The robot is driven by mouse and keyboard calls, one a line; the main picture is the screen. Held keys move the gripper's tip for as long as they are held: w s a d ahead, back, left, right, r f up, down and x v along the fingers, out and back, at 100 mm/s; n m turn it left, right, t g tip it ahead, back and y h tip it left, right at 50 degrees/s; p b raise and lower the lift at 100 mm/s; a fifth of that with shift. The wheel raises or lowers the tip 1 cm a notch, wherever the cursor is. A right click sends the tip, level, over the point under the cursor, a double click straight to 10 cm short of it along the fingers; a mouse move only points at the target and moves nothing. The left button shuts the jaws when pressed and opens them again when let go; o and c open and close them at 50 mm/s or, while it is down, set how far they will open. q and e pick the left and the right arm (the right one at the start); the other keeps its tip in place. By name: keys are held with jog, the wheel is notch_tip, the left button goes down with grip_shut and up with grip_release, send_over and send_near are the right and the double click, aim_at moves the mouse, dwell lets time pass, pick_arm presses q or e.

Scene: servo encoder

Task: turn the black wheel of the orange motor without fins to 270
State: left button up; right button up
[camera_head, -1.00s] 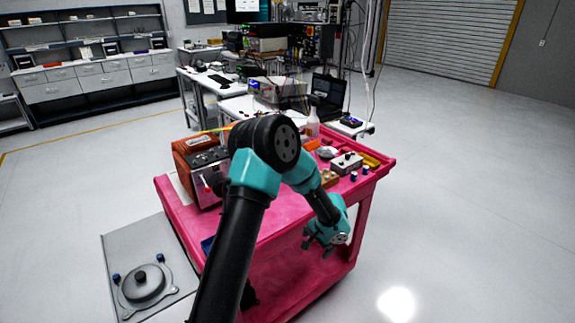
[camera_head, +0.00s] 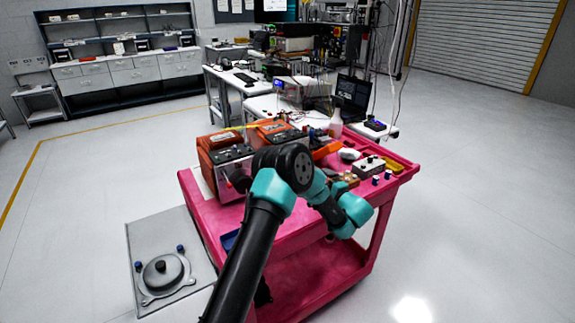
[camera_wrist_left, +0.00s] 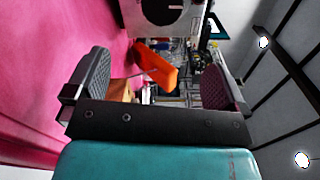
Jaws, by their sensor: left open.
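Two orange motors stand on the pink cart, a left one (camera_head: 212,150) and one behind it to the right (camera_head: 275,130). I cannot tell which has fins. A dark round part shows on the left motor's front, partly behind my arm. In the left wrist view a black wheel (camera_wrist_left: 165,9) on a pale face is cut off by the top edge, beyond my fingers. My left gripper (camera_wrist_left: 156,80) is open, with nothing held between its fingers. In the head view its fingertips are hidden behind the wrist. My right gripper is not in view.
On the pink cart (camera_head: 300,232), a white box with knobs (camera_head: 368,166), small blue-and-white pieces (camera_head: 376,180) and a bottle (camera_head: 335,122) stand to the right. An orange piece (camera_wrist_left: 160,68) shows between my fingers, farther off. A grey plate with a round fixture (camera_head: 162,270) lies left of the cart.

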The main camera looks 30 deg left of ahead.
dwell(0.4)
pick_arm(q)
jog(key=x, duration=1.7)
jog(key=shift+w+a+r, duration=0.15)
jog(key=shift+w+r, duration=0.05)
jog(key=shift+r, duration=0.05)
jog(key=shift+c, duration=0.2)
jog(key=c, duration=0.9)
jog(key=shift+o, duration=0.2)
jog(key=shift+m, duration=0.4)
